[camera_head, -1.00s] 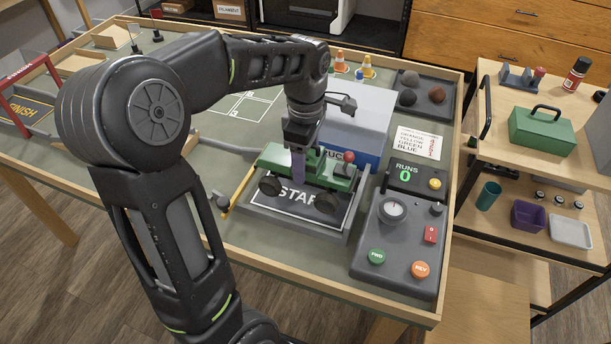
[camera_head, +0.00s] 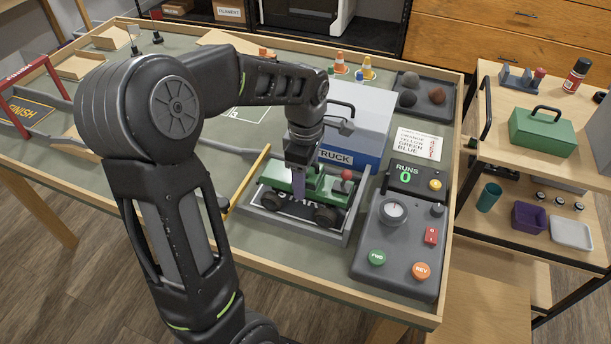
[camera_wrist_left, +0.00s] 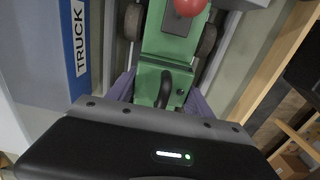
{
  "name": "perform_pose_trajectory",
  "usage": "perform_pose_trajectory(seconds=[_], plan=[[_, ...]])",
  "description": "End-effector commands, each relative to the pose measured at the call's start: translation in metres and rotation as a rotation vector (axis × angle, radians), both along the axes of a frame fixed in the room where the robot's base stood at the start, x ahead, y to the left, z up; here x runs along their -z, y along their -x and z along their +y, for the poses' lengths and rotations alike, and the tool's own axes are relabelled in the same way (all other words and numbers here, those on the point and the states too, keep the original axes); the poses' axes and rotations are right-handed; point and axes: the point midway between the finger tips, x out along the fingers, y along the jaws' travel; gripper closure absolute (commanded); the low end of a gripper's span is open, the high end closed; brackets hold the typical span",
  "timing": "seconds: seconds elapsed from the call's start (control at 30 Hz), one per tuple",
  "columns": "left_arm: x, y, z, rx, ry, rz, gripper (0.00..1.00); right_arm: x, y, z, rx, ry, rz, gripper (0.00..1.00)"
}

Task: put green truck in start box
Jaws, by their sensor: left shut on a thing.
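The green truck (camera_head: 323,189), with dark wheels and a red ball on a post at one end, is in the start box (camera_head: 341,237), a grey-walled tray with a dark START plate. It lies roughly level, its wheels at or very near the tray floor; I cannot tell if they touch. The left wrist view shows the truck (camera_wrist_left: 173,44) between the purple-grey fingers (camera_wrist_left: 160,94). The fingers cover part of the truck. My right gripper is out of view.
A white and blue box marked TRUCK (camera_head: 352,158) stands just behind the start box. A control panel (camera_head: 400,245) with knob and buttons is to the right. A yellow bar (camera_head: 248,180) rises along the tray's left side. Cones (camera_head: 341,62) stand farther back.

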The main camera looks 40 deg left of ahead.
Motion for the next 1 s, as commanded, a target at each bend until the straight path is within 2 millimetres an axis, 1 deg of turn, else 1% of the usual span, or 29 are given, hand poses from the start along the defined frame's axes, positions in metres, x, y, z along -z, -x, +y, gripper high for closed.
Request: perform_pose_trajectory(seconds=[0.3,0.43,0.47,0.7,1.0], plan=[[0.012,0.0,0.0,0.0,0.001,0.002,1.0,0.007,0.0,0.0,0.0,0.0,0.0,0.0],[0.014,0.001,0.0,0.0,0.001,0.005,1.0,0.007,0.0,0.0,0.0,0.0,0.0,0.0],[0.015,0.002,-0.001,0.0,0.001,0.008,0.39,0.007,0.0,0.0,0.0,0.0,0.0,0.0],[0.016,0.003,0.0,-0.002,0.002,0.012,0.19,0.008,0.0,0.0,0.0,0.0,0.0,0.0],[0.013,0.001,0.0,-0.001,0.001,0.005,0.19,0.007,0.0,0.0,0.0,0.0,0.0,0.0]])
